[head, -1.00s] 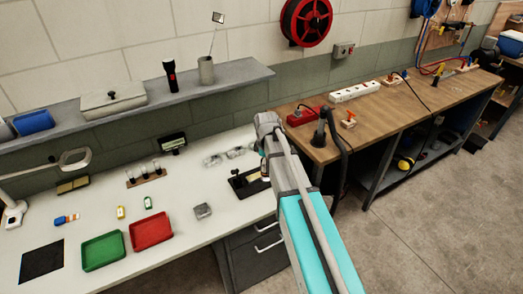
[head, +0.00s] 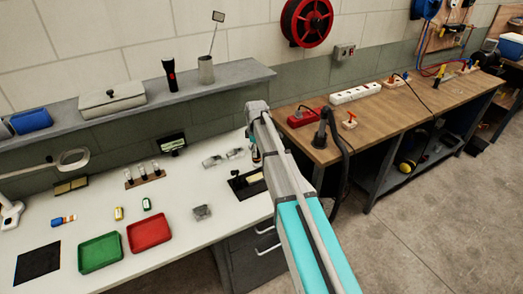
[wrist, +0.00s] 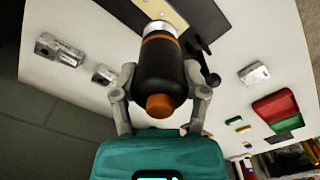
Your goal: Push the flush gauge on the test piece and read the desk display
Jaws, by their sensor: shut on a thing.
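My gripper (wrist: 160,88) is shut on the flush gauge (wrist: 160,68), a black cylinder with an orange ring, an orange end towards the wrist camera and a pale tip. In the head view my arm hides most of the gripper, and part of the gauge (head: 256,157) shows just left of it. The test piece (head: 254,178) is a pale yellow strip on a black plate (head: 238,190). It also shows beyond the gauge tip in the wrist view (wrist: 172,14); the tip looks apart from it. The desk display (head: 172,141) stands at the wall; its reading is too small to tell.
A grey metal block (head: 202,212) lies in front. A shelf (head: 220,80) runs above. A wooden bench (head: 400,110) stands right.

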